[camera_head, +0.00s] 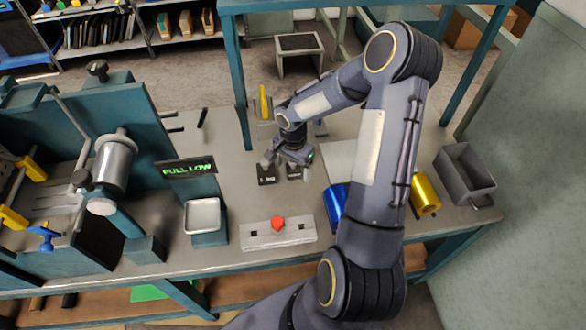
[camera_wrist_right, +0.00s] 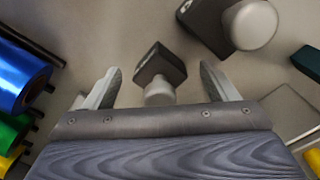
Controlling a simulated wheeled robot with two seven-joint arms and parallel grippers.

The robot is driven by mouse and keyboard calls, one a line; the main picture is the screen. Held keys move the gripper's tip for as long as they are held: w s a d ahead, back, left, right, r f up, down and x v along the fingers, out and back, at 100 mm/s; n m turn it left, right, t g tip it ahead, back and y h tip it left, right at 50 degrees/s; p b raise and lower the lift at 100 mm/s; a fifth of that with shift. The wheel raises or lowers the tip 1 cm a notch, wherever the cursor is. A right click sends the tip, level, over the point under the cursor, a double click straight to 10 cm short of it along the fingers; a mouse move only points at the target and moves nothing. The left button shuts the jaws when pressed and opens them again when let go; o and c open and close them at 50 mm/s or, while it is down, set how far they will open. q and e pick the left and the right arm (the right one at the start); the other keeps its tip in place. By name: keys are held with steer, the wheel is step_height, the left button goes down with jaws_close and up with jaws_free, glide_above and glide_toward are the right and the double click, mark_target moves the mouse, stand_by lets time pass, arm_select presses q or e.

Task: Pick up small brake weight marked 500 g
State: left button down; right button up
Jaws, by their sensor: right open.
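A small dark block-shaped weight (camera_wrist_right: 160,68) with a pale round knob stands between the open fingers of my right gripper (camera_wrist_right: 160,88) in the right wrist view. Its marking is not legible. A gap shows on each side of it, so the fingers do not grip it. In the head view the small weight (camera_head: 293,176) sits on the bench just below my right gripper (camera_head: 285,160), partly hidden by it. A larger dark weight (camera_wrist_right: 207,22) with a pale knob stands beside it; it also shows in the head view (camera_head: 267,180). My left gripper is not in view.
A blue foil roll (camera_head: 335,204) and a gold roll (camera_head: 425,194) lie right of the weights. A grey bin (camera_head: 465,172) stands at the right. A panel with a red button (camera_head: 278,232) is in front. A machine with a "PULL LOW" display (camera_head: 187,170) is at left.

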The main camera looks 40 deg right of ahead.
steer(key=c, duration=1.5)
steer(key=shift+c, duration=0.3)
steer(key=shift+r, duration=0.15)
